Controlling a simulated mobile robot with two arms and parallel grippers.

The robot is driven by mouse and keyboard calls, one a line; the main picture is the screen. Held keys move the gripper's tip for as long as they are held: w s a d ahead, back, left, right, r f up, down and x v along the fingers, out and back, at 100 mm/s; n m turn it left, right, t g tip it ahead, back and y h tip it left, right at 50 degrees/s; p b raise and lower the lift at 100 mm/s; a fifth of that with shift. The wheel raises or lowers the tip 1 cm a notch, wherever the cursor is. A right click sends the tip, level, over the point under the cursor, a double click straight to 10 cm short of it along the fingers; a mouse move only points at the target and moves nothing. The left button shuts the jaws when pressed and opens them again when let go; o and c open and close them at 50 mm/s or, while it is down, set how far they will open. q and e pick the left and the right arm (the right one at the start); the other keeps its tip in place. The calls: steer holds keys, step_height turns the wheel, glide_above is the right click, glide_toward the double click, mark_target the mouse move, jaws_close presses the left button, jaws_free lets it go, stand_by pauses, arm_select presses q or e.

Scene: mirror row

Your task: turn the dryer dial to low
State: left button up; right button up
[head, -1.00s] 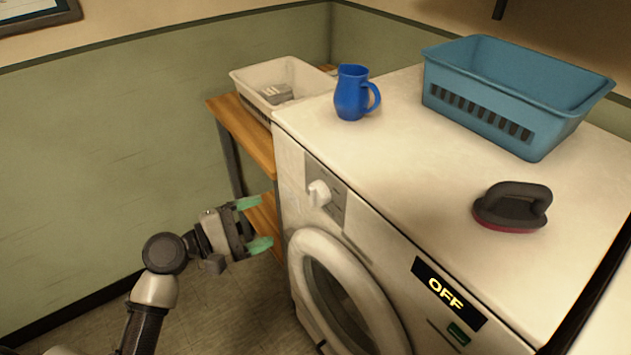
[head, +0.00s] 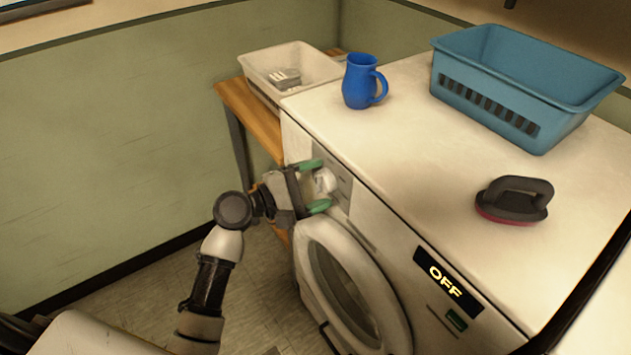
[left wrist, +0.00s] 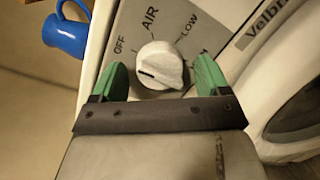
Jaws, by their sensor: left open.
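The white dryer dial (head: 326,181) sits on the grey control panel at the dryer's (head: 400,140) front left. In the left wrist view the dial (left wrist: 160,62) has OFF, AIR and LOW printed around it, and a fourth label is mostly hidden. A short dark mark on the knob lies on its left side, on the side of OFF. The dryer's display (head: 447,280) reads OFF. My left gripper (head: 317,187) is open, with one green fingertip on each side of the dial. Whether the fingertips touch it, I cannot tell. My right gripper is not in view.
On the dryer top stand a blue jug (head: 358,84), a blue basket (head: 520,85) and a dark brush (head: 513,200). A white bin (head: 290,65) stands on a wooden shelf (head: 250,115) beside the dryer. The round door (head: 350,290) lies just below the dial.

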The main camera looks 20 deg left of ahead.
arm_select(q)
steer(key=c, duration=0.9)
steer(key=shift+m, duration=0.3)
steer(key=m, duration=0.3)
steer(key=m+y+b, duration=0.1)
steer(key=m, duration=0.3)
steer(key=shift+m+g+b, duration=0.3)
steer(key=m+y, duration=0.1)
steer(key=m, duration=0.3)
steer(key=shift+s+r+m, duration=0.1)
steer(key=shift+m, duration=0.3)
steer(key=m+t+y+p, duration=0.1)
steer(key=m, duration=0.3)
steer(key=shift+d+m+p, duration=0.15)
steer(key=shift+m+p, duration=0.2)
steer(key=shift+m, duration=0.05)
